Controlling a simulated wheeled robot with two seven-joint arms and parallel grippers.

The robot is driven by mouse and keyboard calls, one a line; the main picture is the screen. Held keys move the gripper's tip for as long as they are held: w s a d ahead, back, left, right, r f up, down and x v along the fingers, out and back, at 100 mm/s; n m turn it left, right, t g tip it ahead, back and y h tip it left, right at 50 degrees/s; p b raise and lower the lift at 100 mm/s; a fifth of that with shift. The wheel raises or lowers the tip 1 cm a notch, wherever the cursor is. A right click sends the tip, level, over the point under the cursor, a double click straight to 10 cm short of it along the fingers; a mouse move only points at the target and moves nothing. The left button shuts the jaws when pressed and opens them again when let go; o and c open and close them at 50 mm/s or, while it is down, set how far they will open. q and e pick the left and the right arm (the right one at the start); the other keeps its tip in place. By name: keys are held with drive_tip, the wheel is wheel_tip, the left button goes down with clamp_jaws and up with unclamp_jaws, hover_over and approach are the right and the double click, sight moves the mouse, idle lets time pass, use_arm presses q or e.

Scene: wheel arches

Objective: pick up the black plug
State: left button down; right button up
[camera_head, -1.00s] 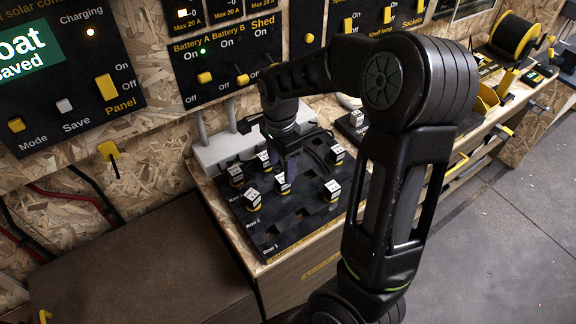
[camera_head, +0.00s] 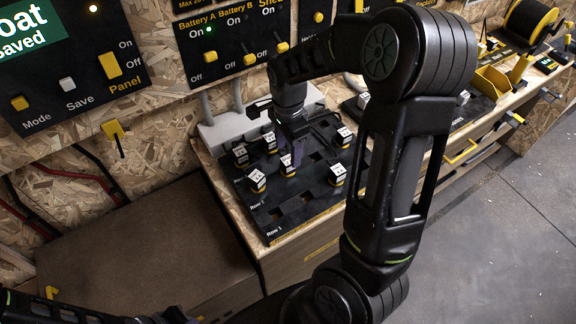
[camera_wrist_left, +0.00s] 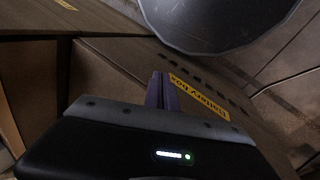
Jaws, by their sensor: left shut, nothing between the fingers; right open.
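A black board (camera_head: 277,223) with square holes and row labels lies on the wooden bench. Several small plugs with white tops and dark and yellow lower parts stand on it, including a front-left plug (camera_head: 257,181), a middle plug (camera_head: 288,165) and a right plug (camera_head: 337,174). I cannot tell an all-black plug apart from the dark board. My right gripper (camera_head: 297,152) points down over the board's back half, open, close behind the middle plug. Its fingertips are dark and partly hidden. My left gripper (camera_wrist_left: 161,91) is shut and empty, away from the board.
A wall panel with yellow switches (camera_head: 210,44) rises behind the board. Grey conduit (camera_head: 238,96) stands at its back left. A brown box top (camera_head: 140,240) lies left of the bench. Yellow bins (camera_head: 492,82) and a cable reel (camera_head: 528,25) are at the right.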

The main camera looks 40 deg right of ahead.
sight(288, 160)
drive_tip(key=shift+w+f+p, duration=0.1)
drive_tip(key=shift+f+p, duration=0.3)
drive_tip(key=shift+f, duration=2.2)
clamp_jaws()
